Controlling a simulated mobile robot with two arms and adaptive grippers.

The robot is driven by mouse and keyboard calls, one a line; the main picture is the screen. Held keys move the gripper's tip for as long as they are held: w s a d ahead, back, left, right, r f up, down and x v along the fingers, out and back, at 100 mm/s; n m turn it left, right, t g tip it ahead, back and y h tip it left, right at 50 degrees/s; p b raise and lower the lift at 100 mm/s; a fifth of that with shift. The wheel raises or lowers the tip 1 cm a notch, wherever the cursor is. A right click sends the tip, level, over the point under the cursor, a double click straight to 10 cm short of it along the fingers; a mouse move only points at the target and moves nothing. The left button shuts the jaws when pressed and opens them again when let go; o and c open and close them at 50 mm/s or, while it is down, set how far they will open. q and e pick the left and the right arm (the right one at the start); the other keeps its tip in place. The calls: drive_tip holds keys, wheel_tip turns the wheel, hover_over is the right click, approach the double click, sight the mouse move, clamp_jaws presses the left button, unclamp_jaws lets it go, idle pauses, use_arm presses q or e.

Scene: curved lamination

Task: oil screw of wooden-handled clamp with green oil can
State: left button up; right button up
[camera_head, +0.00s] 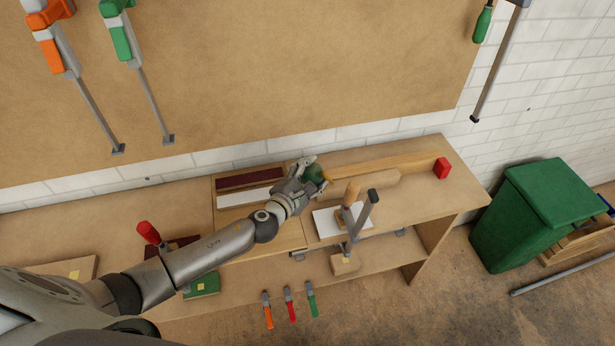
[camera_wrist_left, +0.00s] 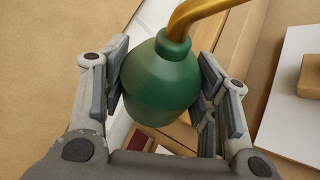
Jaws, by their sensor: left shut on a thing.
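The green oil can (camera_head: 315,174) with a brass spout is held by my left gripper (camera_head: 306,175) above the bench's middle. In the left wrist view the can (camera_wrist_left: 160,80) sits between both finger pads of the left gripper (camera_wrist_left: 165,85), its spout running up and to the right. The wooden-handled clamp (camera_head: 368,208) stands to the right of the can, near the bench's front edge. The spout is apart from the clamp in the head view. The clamp's screw is too small to make out. My right gripper is out of view.
A white sheet (camera_head: 327,222) lies under the clamp. A long wooden strip (camera_head: 390,165) and a red block (camera_head: 442,168) lie behind it. A red-handled tool (camera_head: 149,233) stands at the left. Several small clamps (camera_head: 290,304) hang at the front. A green bin (camera_head: 535,210) stands right.

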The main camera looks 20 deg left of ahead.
use_arm(q)
drive_tip(key=d+m, duration=0.1)
drive_tip(key=s+d+m+t, duration=0.1)
drive_tip(key=m, duration=0.1)
drive_tip(key=d+m+t+y+b, duration=0.1)
drive_tip(key=shift+s+d+r+m, duration=0.2)
drive_tip(key=shift+s+m, duration=0.1)
drive_tip(key=shift+m, duration=0.1)
drive_tip(key=shift+s+f, duration=0.1)
drive_tip(key=shift+s, duration=0.05)
idle(0.7)
